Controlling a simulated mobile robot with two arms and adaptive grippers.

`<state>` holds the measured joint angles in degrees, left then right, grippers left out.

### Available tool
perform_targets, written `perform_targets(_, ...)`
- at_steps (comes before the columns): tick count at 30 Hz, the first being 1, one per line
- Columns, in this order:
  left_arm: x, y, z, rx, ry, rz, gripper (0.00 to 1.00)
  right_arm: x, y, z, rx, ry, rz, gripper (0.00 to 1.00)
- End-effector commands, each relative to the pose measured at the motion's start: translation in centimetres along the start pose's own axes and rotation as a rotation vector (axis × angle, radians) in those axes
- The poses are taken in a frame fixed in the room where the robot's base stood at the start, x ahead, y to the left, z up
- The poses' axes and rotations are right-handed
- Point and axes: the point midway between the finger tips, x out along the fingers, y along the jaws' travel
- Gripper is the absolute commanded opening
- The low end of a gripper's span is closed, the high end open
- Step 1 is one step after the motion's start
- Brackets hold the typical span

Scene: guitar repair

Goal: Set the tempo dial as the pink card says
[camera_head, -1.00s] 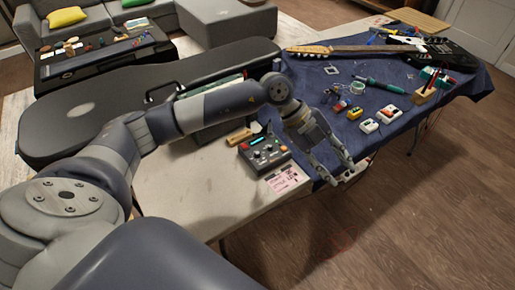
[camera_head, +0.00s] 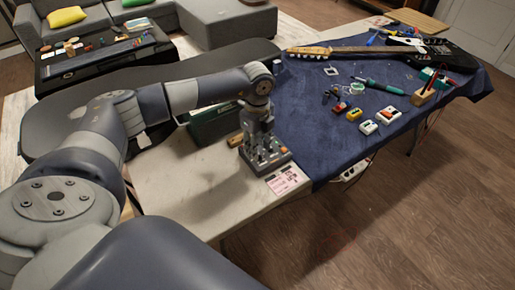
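The dark control box with the dials (camera_head: 284,158) stands on the bare light part of the table, near the front edge. My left gripper (camera_head: 265,158) points down over the box and covers most of its top, so the tempo dial cannot be made out. I cannot tell whether its fingers are open, shut or touching a dial. The pink card (camera_head: 284,180) lies flat on the table just in front of the box; its writing is too small to read. My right gripper is not in view.
A blue cloth (camera_head: 320,130) covers the right part of the table. On it lie an electric guitar (camera_head: 445,57), several small pedals (camera_head: 388,114) and a soldering iron (camera_head: 384,86). A black guitar case (camera_head: 60,125) and a green box (camera_head: 213,125) are behind my arm.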

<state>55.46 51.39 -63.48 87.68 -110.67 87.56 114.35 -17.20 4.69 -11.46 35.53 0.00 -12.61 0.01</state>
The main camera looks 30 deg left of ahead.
Motion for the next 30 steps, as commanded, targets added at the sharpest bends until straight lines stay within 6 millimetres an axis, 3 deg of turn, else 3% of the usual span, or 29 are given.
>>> perform_targets(6, 2.1, 0.0, 0.0, 0.000, 0.000, 0.000, 0.37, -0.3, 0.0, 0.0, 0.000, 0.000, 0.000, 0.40)
perform_targets(15, 2.4, 0.0, 0.0, 0.001, 0.000, 0.000, 0.37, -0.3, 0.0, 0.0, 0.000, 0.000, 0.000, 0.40)
perform_targets(16, 2.4, 0.0, 0.0, 0.001, 0.000, 0.000, 0.35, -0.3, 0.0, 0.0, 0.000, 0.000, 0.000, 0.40)
perform_targets(21, 2.4, 0.0, 0.0, 0.001, 0.000, 0.000, 0.00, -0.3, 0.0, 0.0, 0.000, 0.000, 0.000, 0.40)
perform_targets(30, 2.4, 0.0, 0.0, 0.013, 0.001, -0.001, 0.00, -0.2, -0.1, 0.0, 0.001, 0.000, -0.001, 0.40)
